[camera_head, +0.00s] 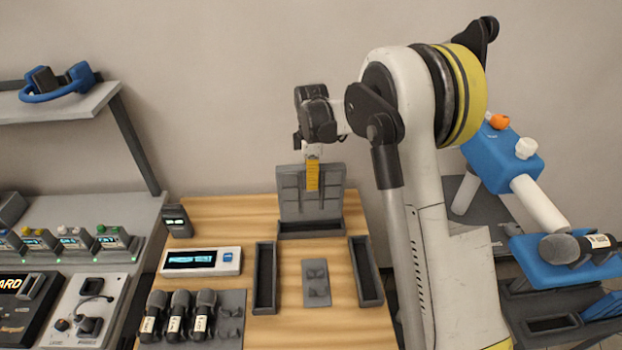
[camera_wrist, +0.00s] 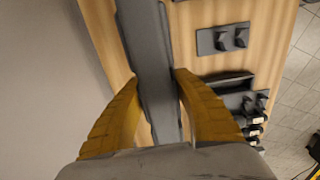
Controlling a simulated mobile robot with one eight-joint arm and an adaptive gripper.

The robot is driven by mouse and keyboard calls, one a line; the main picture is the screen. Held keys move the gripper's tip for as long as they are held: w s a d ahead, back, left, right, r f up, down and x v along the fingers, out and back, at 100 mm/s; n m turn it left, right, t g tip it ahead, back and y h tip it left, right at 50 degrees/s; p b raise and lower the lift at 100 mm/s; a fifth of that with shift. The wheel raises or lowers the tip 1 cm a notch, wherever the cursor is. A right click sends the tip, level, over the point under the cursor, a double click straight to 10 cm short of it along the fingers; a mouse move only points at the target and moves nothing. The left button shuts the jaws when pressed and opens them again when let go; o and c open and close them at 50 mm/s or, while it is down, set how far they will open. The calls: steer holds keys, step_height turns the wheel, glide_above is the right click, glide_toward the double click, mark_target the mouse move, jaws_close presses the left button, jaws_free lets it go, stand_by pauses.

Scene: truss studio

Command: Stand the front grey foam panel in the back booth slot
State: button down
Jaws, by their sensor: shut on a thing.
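The grey foam panel (camera_head: 325,187) stands upright at the back of the wooden table, its face towards the head camera. Its lower edge meets the back booth slot (camera_head: 311,233), a dark grey trough; I cannot tell how deep it sits in it. My gripper (camera_head: 312,180) is above, with its yellow fingers shut on the panel's top middle. In the wrist view the fingers (camera_wrist: 156,80) close on both sides of the panel (camera_wrist: 148,40), seen edge-on. The panel hides most of the back slot there.
Left and right slots (camera_head: 265,280) (camera_head: 366,272) are empty, with a grey plate with clips (camera_head: 316,290) between them. A white display box (camera_head: 202,261), a small dark device (camera_head: 177,221) and several microphones (camera_head: 178,315) stand at the left. A blue stand (camera_head: 505,160) is at the far right.

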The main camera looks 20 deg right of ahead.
mark_target(312, 195)
steer(key=shift+s+f+b, duration=0.15)
steer(key=shift+f+b, duration=1.4)
steer(key=shift+f, duration=1.2)
steer(key=shift+f+b, duration=0.65)
steer(key=c, duration=1.3)
jaws_free()
steer(key=shift+c, duration=0.2)
steer(key=shift+r, duration=0.2)
steer(key=shift+r+p, duration=3.25)
steer(key=shift+r, duration=2.1)
